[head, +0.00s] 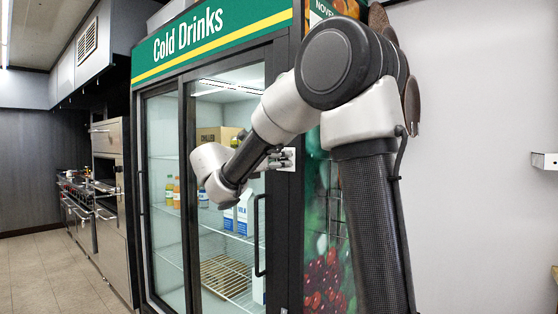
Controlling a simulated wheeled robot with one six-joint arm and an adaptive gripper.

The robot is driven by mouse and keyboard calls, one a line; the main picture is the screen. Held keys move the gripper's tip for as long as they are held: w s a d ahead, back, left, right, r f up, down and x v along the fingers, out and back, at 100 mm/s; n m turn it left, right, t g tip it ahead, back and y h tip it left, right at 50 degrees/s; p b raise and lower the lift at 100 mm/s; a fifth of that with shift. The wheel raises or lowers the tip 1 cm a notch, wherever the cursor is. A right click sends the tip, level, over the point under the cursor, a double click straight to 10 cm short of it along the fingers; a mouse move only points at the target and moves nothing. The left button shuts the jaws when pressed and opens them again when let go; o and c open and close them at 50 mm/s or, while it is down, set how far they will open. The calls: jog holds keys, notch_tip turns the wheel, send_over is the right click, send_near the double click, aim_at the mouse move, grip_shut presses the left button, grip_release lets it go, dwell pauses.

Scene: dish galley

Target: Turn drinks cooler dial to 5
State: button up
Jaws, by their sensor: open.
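The drinks cooler (212,38) is a tall dark-framed cabinet with glass doors and a green "Cold Drinks" sign. A small pale plate (291,159) shows on its dark right-hand post, at mid height; it looks like the dial's place. The dial itself, its marks and its setting cannot be made out. My gripper (278,158) is small in the head view, just left of this plate and close to it. It is open, and nothing shows between its fingers. I cannot tell whether it touches the dial. My arm crosses in front of the cooler's right side.
Bottles (173,191), cartons (243,213) and a brown box (217,136) stand inside the cooler. A black door handle (258,235) stands out below my gripper. Steel kitchen units (105,200) line the left, beside open tiled floor (45,270). A wall shelf (545,161) is at right.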

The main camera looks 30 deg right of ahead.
jog(key=shift+w+d, duration=0.2)
jog(key=shift+d, duration=0.4)
jog(key=shift+c, duration=0.3)
jog(key=c, duration=0.9)
jog(key=shift+m, duration=0.3)
